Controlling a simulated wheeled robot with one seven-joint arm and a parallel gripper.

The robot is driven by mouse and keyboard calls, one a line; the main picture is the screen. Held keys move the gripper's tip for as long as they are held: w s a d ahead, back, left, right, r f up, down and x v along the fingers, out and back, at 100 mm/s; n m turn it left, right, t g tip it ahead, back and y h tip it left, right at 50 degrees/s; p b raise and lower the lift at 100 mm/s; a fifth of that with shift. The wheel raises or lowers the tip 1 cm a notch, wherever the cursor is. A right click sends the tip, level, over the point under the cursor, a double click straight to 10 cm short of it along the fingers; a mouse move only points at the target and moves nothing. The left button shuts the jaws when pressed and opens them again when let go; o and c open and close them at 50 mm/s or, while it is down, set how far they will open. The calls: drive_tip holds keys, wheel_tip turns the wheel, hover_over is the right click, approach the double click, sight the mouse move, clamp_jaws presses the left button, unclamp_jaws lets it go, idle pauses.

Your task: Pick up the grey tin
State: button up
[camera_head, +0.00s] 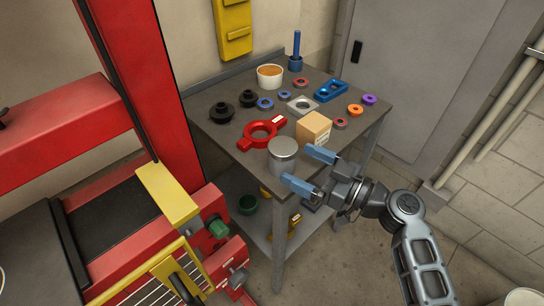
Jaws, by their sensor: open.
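The grey tin (283,157) is a short cylinder with a pale metal lid. It stands upright at the near corner of the dark-topped table (215,133). My gripper (310,169) is open, with two blue fingers pointing left toward the tin. One finger is beyond the tin's right side and the other is near its lower right. I cannot tell whether either finger touches it. Nothing is seen between the fingers except perhaps the tin's right edge.
A cardboard box (314,128) stands just behind the tin, and a red ring-shaped part (261,133) lies to its left. Several small rings, black parts and a white tub (270,76) fill the table. A red frame (150,75) stands left.

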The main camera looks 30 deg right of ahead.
sight(276, 151)
drive_tip(key=p+x, duration=0.1)
drive_tip(key=x, duration=0.1)
drive_tip(key=p+x, duration=0.1)
drive_tip(key=x, duration=0.1)
drive_tip(key=p+x, duration=0.1)
drive_tip(key=x, duration=0.2)
drive_tip(key=shift+r, duration=0.4)
drive_tip(key=shift+w+a+f, duration=0.1)
drive_tip(key=shift+w+a, duration=0.1)
drive_tip(key=c, duration=1.2)
